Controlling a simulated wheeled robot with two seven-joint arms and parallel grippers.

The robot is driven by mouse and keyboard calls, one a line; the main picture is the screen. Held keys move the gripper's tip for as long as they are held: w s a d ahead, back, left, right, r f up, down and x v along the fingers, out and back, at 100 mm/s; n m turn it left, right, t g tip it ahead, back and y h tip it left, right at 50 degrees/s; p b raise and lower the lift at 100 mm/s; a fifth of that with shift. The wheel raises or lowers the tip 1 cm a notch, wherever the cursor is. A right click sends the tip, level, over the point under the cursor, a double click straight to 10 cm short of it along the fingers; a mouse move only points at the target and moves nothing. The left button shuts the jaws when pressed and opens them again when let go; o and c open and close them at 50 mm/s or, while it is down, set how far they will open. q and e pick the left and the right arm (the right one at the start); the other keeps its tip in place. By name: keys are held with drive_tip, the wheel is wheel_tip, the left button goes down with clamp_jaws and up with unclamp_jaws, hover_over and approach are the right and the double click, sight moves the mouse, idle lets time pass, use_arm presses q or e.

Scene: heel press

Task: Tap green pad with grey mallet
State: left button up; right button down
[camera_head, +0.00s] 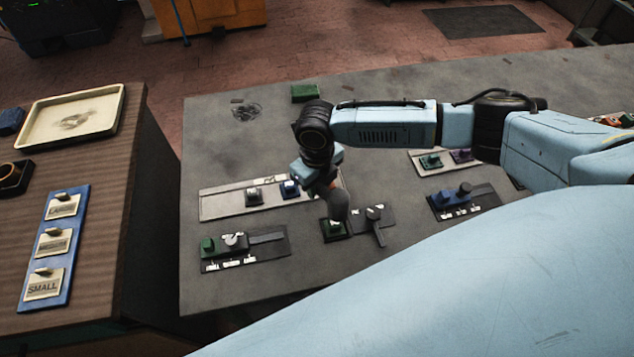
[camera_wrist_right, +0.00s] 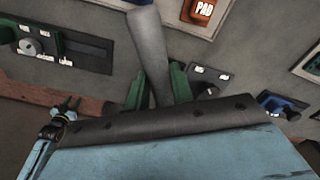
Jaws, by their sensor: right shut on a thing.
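My right gripper (camera_head: 330,188) is shut on the grey mallet (camera_head: 338,207) above the middle of the grey table. In the right wrist view, the pale grey shaft of the mallet (camera_wrist_right: 149,50) stands between the two green-tinted fingers (camera_wrist_right: 157,88). In the head view, a green pad (camera_head: 332,234) on a dark base lies just below the mallet's lower end, which partly covers it. I cannot tell whether they touch. My left gripper is not in view.
A dark lever panel (camera_head: 375,220) adjoins the pad on the right. A panel with a green block (camera_head: 207,245) lies to the left. Behind is a pale strip (camera_head: 225,205) with knobs. A red PAD button (camera_wrist_right: 202,9) shows in the wrist view. A green block (camera_head: 305,92) lies farther back.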

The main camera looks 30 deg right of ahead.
drive_tip(key=shift+r+p, duration=2.45)
drive_tip(key=shift+r, duration=0.2)
drive_tip(key=shift+f, duration=0.1)
